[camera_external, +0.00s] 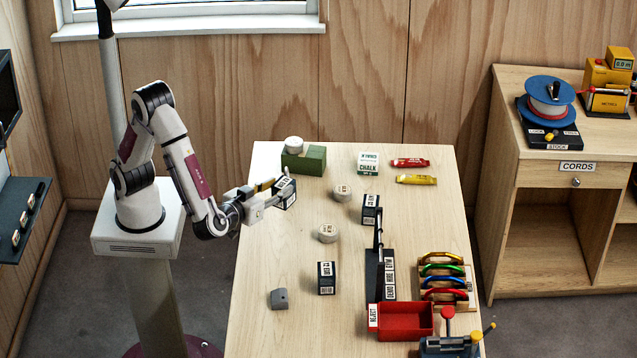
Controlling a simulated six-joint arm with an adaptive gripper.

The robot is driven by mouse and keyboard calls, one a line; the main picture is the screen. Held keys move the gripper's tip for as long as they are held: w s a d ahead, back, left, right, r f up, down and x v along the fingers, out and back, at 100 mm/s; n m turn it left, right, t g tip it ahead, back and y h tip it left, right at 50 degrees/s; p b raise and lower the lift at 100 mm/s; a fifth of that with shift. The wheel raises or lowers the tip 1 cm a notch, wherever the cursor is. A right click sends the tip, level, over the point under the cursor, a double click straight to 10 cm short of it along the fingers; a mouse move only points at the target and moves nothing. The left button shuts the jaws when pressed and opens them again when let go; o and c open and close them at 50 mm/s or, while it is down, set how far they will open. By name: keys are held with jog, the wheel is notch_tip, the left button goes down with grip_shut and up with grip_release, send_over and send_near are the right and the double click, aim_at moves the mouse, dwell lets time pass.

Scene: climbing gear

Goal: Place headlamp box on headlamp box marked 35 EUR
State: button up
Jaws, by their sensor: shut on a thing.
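My gripper (272,194) is shut on a small dark headlamp box (287,197) with a white label on top, held tilted over the far left part of the table. A second dark box with a white label (371,209) stands on the table to its right. A third dark box (326,278), also with a white label on top, stands nearer the front, below the held box in the picture. The print on the labels is too small to read surely, so I cannot tell which box is marked 35 EUR.
A green block (312,160) is behind my gripper. Round pale things (328,233) and (342,193), a grey block (279,298) and a chalk box (368,163) stand on the table. A dark upright stand (378,265), red reject tray (405,322) and carabiner rack (446,303) fill the right front.

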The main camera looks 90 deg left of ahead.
jog(key=w+a+r+m+t+h, duration=0.1)
jog(key=w+a+r, duration=0.1)
jog(key=w, duration=0.5)
jog(key=w+a+r+m+t+h, duration=0.1)
jog(key=w+a+r, duration=0.1)
jog(key=w, duration=0.6)
jog(key=w+a+r+m+t+h, duration=0.1)
jog(key=w+r, duration=0.2)
jog(key=w, duration=0.5)
jog(key=shift+w+a+r, duration=0.25)
jog(key=shift+a+r, duration=0.05)
jog(key=shift+a, duration=0.1)
notch_tip(320, 180, down, 6)
jog(key=shift+f, duration=0.15)
jog(key=shift+f, duration=1.9)
jog(key=shift+f, duration=0.1)
